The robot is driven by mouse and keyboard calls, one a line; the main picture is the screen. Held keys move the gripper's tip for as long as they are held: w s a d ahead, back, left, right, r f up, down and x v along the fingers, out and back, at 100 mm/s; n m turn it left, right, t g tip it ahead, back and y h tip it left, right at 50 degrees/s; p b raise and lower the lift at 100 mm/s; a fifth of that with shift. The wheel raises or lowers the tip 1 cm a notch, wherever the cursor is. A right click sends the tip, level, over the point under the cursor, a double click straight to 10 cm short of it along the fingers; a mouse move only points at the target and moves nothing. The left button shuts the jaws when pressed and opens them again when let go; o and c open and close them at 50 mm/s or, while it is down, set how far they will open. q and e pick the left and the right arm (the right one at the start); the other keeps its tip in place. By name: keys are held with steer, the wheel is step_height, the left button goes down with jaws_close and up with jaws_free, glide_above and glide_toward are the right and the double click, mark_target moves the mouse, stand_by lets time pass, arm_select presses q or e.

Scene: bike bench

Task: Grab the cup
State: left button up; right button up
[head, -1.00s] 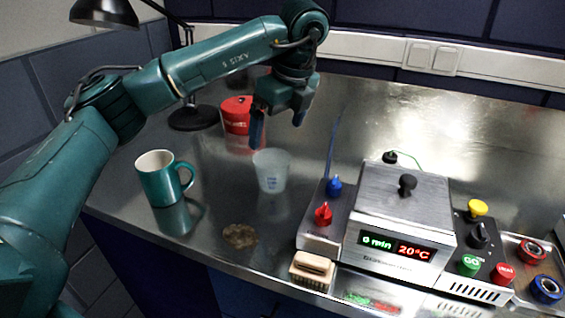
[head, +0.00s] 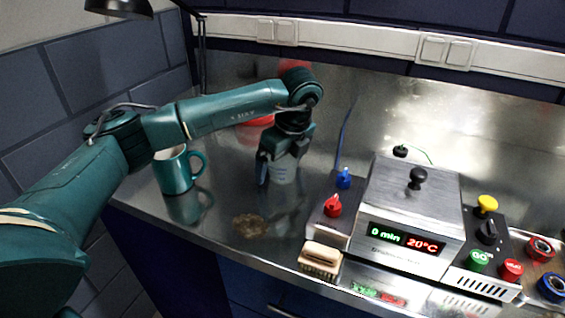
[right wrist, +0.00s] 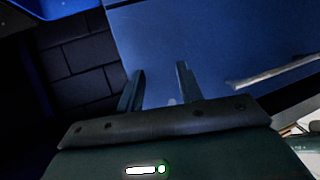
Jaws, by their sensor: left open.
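A teal mug (head: 174,174) with a white inside stands to the left, partly behind my left arm. In the right wrist view my right gripper (right wrist: 162,82) is open and empty, facing a blue surface.
A grey heated box (head: 412,212) with a lid knob and lit display stands to the right. A wooden brush (head: 320,260) lies at the front edge. A brown stain (head: 249,225) is on the bench. A red container (head: 256,121) is mostly hidden behind my left arm.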

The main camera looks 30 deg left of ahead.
arm_select(q)
steer(key=shift+c, duration=0.5)
steer(key=c, duration=0.9)
steer(key=shift+c, duration=0.2)
